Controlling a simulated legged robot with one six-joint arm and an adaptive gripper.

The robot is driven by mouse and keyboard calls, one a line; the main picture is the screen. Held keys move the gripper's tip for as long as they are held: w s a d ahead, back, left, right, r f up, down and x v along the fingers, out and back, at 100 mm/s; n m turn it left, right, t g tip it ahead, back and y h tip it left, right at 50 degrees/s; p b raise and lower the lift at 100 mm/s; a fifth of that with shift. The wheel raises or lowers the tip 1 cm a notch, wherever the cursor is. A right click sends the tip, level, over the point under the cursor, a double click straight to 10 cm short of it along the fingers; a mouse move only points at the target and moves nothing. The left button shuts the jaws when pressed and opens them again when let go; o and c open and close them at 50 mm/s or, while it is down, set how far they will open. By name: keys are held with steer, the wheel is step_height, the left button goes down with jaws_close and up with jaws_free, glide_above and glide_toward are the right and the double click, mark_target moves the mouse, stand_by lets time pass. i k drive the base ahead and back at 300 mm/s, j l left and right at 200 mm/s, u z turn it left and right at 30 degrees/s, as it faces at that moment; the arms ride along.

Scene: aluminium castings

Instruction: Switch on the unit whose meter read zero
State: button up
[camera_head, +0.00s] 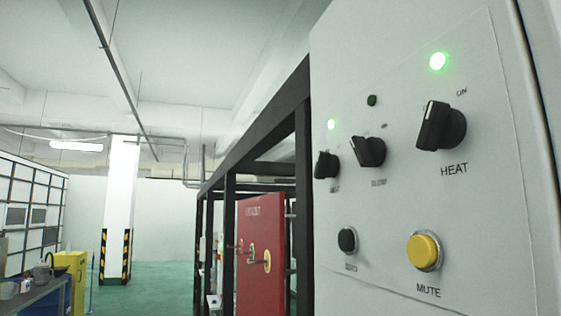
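A pale grey control panel (400,210) fills the right side of the view, seen at a steep angle. It has three black rotary knobs in a row. The nearest knob (440,126) is labelled HEAT, and a green lamp (437,61) above it is lit. The middle knob (368,151) has a dark, unlit lamp (372,100) above it; its label is too small to read surely. The far knob (326,165) has a lit green lamp (331,124) above it. No meter shows in this view. My gripper is not in view.
Below the knobs are a black button (347,240) and a yellow button (423,251) labelled MUTE. Behind the panel stands a black frame (303,190) with a red panel (262,255). A striped column (120,215), yellow cabinet (72,275) and bench (35,295) stand left. Green floor between is open.

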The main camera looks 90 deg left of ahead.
mark_target(370, 152)
steer(key=k+j+u, duration=0.1)
steer(key=u, duration=0.35)
steer(key=k+j+u, duration=0.15)
steer(key=u, duration=0.3)
steer(key=j+u, duration=0.15)
steer(key=u, duration=0.25)
steer(key=k, duration=0.05)
